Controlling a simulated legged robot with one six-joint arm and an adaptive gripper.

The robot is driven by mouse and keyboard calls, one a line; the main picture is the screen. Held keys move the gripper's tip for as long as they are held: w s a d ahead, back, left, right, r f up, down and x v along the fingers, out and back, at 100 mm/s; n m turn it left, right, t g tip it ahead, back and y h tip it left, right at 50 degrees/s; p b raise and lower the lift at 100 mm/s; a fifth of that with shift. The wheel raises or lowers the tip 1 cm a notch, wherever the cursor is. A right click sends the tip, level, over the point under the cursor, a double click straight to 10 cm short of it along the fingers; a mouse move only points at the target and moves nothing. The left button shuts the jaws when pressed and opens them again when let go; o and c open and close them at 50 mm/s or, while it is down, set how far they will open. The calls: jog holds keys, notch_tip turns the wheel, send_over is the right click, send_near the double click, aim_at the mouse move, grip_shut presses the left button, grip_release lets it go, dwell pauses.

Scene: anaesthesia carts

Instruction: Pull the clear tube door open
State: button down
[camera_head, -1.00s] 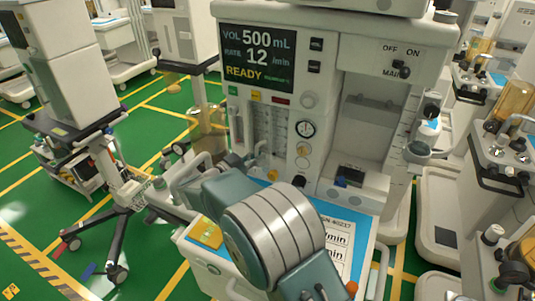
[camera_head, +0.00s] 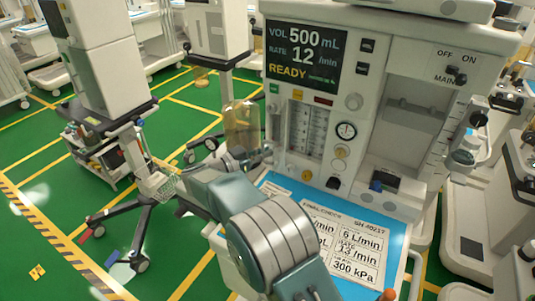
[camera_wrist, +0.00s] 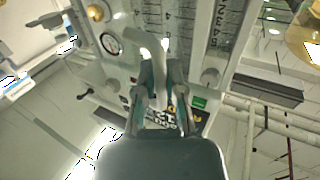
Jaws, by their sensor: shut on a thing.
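The anaesthesia machine's flow tubes (camera_head: 306,128) stand below its screen in the head view; their scale numbers show at the top of the wrist view (camera_wrist: 220,30). The clear door is hard to make out against the tubes, and I cannot tell how far it stands open. My gripper (camera_head: 264,156) is at the lower left of the tube panel. In the wrist view my gripper (camera_wrist: 158,72) is shut on a pale curved handle (camera_wrist: 150,42) in front of the panel. My arm hides part of the machine's left front.
A blue worktop (camera_head: 270,184) with a printed label sheet (camera_head: 345,245) lies below the tubes. An amber clear canister (camera_head: 241,128) stands left of the panel.

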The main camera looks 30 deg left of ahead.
jog(key=shift+w+a, duration=0.1)
jog(key=shift+a, duration=0.75)
jog(key=shift+d, duration=0.1)
jog(key=c, duration=0.7)
grip_release()
jog(key=shift+r, duration=0.1)
